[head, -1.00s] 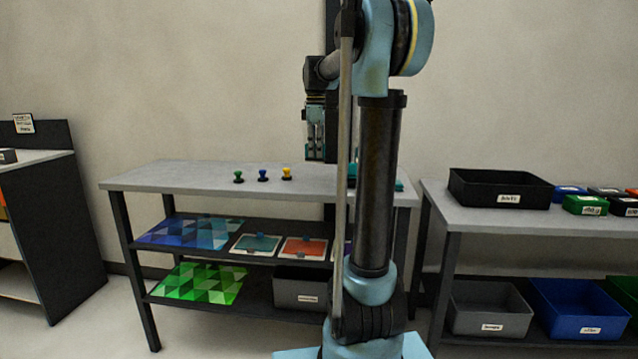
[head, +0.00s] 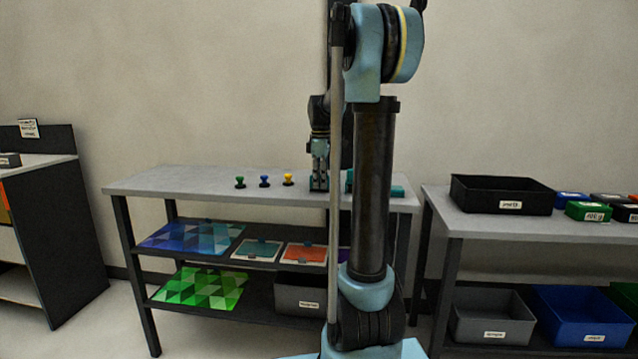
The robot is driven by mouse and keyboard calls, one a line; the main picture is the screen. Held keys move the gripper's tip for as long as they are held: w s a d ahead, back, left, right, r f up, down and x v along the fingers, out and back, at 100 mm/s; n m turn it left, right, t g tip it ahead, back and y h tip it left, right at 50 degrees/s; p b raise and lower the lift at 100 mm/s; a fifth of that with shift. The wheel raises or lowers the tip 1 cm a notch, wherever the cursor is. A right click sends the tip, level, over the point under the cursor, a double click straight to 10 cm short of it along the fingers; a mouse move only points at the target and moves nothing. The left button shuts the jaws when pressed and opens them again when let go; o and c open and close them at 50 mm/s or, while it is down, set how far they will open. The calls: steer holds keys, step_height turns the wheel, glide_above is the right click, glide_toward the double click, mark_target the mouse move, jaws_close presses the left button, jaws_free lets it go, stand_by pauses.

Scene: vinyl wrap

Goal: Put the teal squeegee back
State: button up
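My gripper (head: 319,178) points down at the back right of the grey worktable (head: 150,184), in the head view. Its lower end is at or just above the tabletop, right of the yellow knob. The fingers are small and dark here, and I cannot tell whether they are open or shut, or hold something. Teal items show on the tabletop right of the gripper: a small upright teal piece (head: 349,182) and a flat teal piece (head: 398,191) behind my arm. I cannot tell which of these is the squeegee. My arm hides part of that area.
A green knob (head: 240,182), a blue knob (head: 264,181) and a yellow knob (head: 288,179) stand left of the gripper. Shelves below hold patterned sheets (head: 190,238) and a grey bin (head: 299,294). A black tray (head: 501,195) is on the right table. The worktable's left half is clear.

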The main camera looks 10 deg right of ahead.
mark_target(320, 175)
steer(key=o, duration=0.4)
steer(key=shift+f, duration=0.1)
step_height(320, 175, up, 12)
steer(key=s+f+m+t, duration=0.1)
steer(key=s+f+m, duration=0.6)
steer(key=s+f, duration=0.8)
steer(key=s+f+m+t, duration=0.1)
steer(key=s+f+m, duration=0.6)
steer(key=s+f, duration=0.8)
steer(key=s, duration=0.4)
steer(key=shift+s+a, duration=0.2)
steer(key=shift+s, duration=0.2)
